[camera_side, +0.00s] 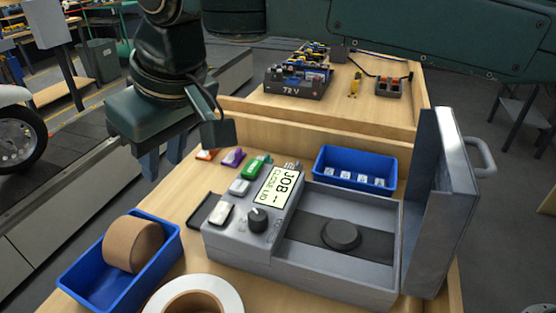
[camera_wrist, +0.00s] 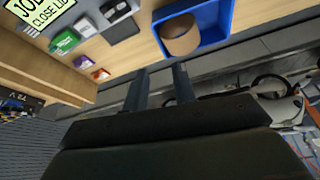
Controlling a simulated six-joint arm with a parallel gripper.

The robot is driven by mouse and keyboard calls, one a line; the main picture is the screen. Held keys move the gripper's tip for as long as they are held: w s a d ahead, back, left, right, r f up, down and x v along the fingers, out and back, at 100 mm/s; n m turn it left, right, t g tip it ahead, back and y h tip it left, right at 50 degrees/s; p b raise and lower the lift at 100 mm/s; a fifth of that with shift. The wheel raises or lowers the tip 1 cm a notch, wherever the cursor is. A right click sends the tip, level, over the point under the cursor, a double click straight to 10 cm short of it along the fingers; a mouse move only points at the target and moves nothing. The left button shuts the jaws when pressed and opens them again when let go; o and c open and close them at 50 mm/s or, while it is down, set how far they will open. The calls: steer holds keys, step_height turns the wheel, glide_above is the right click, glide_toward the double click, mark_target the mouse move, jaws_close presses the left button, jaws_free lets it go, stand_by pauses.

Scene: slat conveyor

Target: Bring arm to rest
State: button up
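My gripper (camera_side: 160,165) hangs in the air at the left of the workbench in the side view. In the wrist view its two fingers (camera_wrist: 160,72) stand apart with nothing between them. It touches nothing that I can see. The grey machine (camera_side: 345,277) sits on the wooden bench, with its lid (camera_side: 440,205) standing upright at the right. Its display (camera_side: 279,188) reads "JOB --" and "CLOSE LID"; part of this display (camera_wrist: 50,15) also shows in the wrist view. A black round knob (camera_side: 258,219) is beside the display, and a dark disc (camera_side: 341,235) lies in the open bay.
A blue bin (camera_side: 83,291) holds a brown roll (camera_side: 134,246); a white-rimmed roll (camera_side: 193,297) is at the front edge. Another blue bin (camera_side: 357,168) holds small pieces behind the machine. Green (camera_side: 255,167), purple (camera_side: 233,156) and orange (camera_side: 206,154) items lie left of it.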

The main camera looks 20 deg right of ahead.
steer(key=d+r+m+t, duration=0.1)
steer(key=d+r, duration=0.3)
steer(key=d, duration=0.8)
steer(key=d+r+m+t, duration=0.1)
steer(key=d+r, duration=0.3)
steer(key=d, duration=0.8)
steer(key=s+d+m+h, duration=0.1)
steer(key=s+d, duration=0.3)
steer(key=d, duration=0.3)
steer(key=s+d+m, duration=0.1)
steer(key=s+d, duration=0.2)
steer(key=d, duration=0.4)
steer(key=s+d+f+m, duration=0.1)
steer(key=s+d+f, duration=0.3)
steer(key=s+f, duration=0.2)
steer(key=s+d+f+m+h, duration=0.1)
steer(key=s+d+f, duration=0.4)
steer(key=s, duration=0.5)
steer(key=shift+s+f+m+h, duration=0.15)
steer(key=shift+f+m+h, duration=0.15)
steer(key=shift+f+m, duration=0.1)
steer(key=shift+d, duration=0.1)
